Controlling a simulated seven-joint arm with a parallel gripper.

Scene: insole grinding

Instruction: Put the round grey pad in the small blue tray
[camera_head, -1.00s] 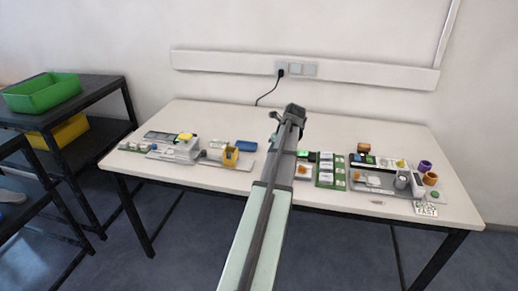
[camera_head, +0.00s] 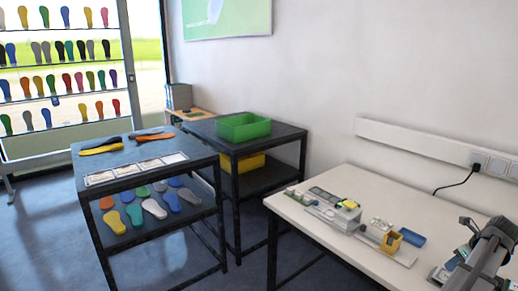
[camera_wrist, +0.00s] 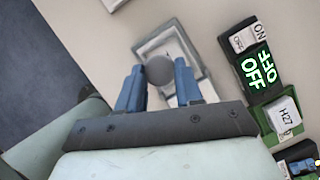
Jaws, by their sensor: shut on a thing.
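The round grey pad (camera_wrist: 159,70) is between the blue fingertips of my gripper (camera_wrist: 160,84) in the wrist view. My gripper is shut on it, above a pale square-framed fixture (camera_wrist: 178,48). In the head view my arm is at the lower right edge, and the pad cannot be made out there. The small blue tray (camera_head: 412,238) lies on the white table, left of my arm and beside a yellow tape-dispenser-like thing. The tray does not show in the wrist view.
In the wrist view a switch box (camera_wrist: 255,68) reading OFF and a green part labelled H27 (camera_wrist: 285,115) are at the right. On the table (camera_head: 300,215), small devices (camera_head: 345,212) stand left of the tray. A dark shelf (camera_head: 150,165) with insoles and a green bin (camera_head: 243,127) stand further left.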

